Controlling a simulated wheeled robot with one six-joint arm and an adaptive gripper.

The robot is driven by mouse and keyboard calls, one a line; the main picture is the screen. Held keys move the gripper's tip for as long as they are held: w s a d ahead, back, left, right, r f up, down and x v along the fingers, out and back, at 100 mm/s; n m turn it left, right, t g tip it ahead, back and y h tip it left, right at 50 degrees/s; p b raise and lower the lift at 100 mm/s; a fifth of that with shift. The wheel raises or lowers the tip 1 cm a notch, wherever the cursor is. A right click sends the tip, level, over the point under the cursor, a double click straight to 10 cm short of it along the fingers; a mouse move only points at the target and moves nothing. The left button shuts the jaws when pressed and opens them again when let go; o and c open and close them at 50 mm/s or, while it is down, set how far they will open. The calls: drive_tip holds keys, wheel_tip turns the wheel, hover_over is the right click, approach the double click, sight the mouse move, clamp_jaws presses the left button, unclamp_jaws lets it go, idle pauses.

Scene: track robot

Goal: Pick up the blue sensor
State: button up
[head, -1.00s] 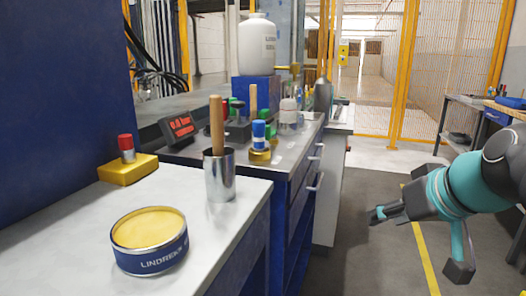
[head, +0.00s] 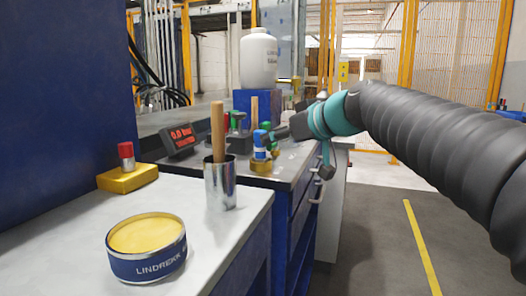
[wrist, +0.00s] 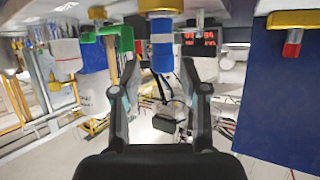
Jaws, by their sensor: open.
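The blue sensor (head: 260,144) is a small upright cylinder with a blue top, a white band and a yellow base. It stands on the grey-topped bench beyond the metal cup. In the wrist view, which is upside down, the blue sensor (wrist: 162,52) shows between my two spread fingers, beyond their tips. My gripper (head: 300,148) is open and empty, just right of the sensor in the head view. It also shows in the wrist view (wrist: 149,78). I cannot tell how far it is from the sensor.
A red-capped sensor on a yellow block (head: 127,180), a yellow-filled tin (head: 147,262) and a metal cup (head: 220,187) holding a wooden handle stand on the near white bench. A red-lit display (head: 181,140), green-topped items (head: 238,122) and a white jug (head: 258,58) crowd the bench behind.

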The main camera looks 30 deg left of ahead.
sight(260, 143)
drive_tip(key=shift+p+x, duration=0.5)
drive_tip(key=shift+x, duration=2.8)
drive_tip(key=shift+s, duration=0.2)
clamp_jaws()
